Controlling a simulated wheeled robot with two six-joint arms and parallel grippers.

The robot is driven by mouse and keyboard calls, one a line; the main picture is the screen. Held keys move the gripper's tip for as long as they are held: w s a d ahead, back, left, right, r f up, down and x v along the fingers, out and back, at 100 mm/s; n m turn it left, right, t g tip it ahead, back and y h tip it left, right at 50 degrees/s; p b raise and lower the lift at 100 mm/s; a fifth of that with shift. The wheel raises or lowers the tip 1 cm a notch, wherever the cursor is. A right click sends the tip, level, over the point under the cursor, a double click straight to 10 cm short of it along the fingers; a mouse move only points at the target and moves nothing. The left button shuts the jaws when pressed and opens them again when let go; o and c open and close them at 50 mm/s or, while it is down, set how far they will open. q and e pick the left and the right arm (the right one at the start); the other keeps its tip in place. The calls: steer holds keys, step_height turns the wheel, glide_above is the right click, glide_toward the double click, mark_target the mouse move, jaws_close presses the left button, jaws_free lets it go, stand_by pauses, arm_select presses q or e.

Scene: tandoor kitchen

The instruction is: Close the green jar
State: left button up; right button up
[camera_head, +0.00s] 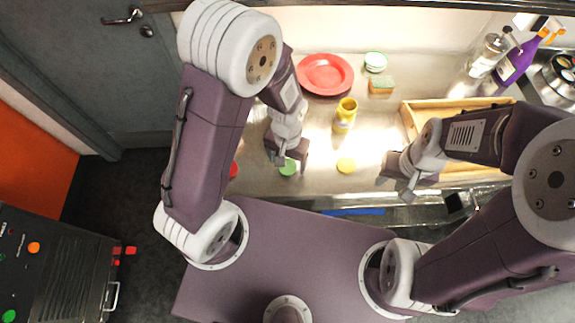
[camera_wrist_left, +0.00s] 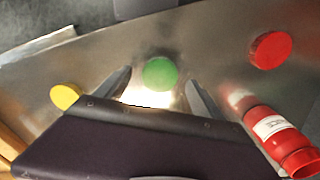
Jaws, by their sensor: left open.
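A round green lid (camera_head: 288,168) lies flat on the steel counter near its front edge. It also shows in the left wrist view (camera_wrist_left: 160,73), just beyond and between my left fingertips. My left gripper (camera_head: 290,163) is open and empty, pointing down above the lid; its fingers show on either side in the left wrist view (camera_wrist_left: 160,84). My right gripper (camera_head: 397,189) appears open and empty near the counter's front edge, left of the wooden tray.
A yellow jar (camera_head: 345,115) and yellow lid (camera_head: 346,165) stand right of the green lid. A red jar (camera_wrist_left: 275,135) and red lid (camera_wrist_left: 270,50) show in the left wrist view. A red plate (camera_head: 325,74), sponge (camera_head: 381,86) and wooden tray (camera_head: 408,118) are farther back.

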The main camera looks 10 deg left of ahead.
arm_select(q)
steer(key=shift+w+f, duration=0.1)
steer(key=shift+f, duration=0.8)
steer(key=shift+c, duration=0.4)
steer(key=c, duration=1.3)
steer(key=shift+c, duration=0.2)
steer(key=shift+r, duration=0.15)
steer(key=r, duration=0.4)
steer(key=shift+w+d+r, duration=0.15)
steer(key=shift+w+d, duration=0.1)
steer(key=shift+w, duration=0.05)
steer(key=w+d+r, duration=0.6)
steer(key=w+d, duration=0.1)
steer(key=w, duration=0.1)
steer(key=shift+w+r, duration=0.2)
steer(key=shift+r, duration=0.05)
steer(key=shift+a, duration=0.1)
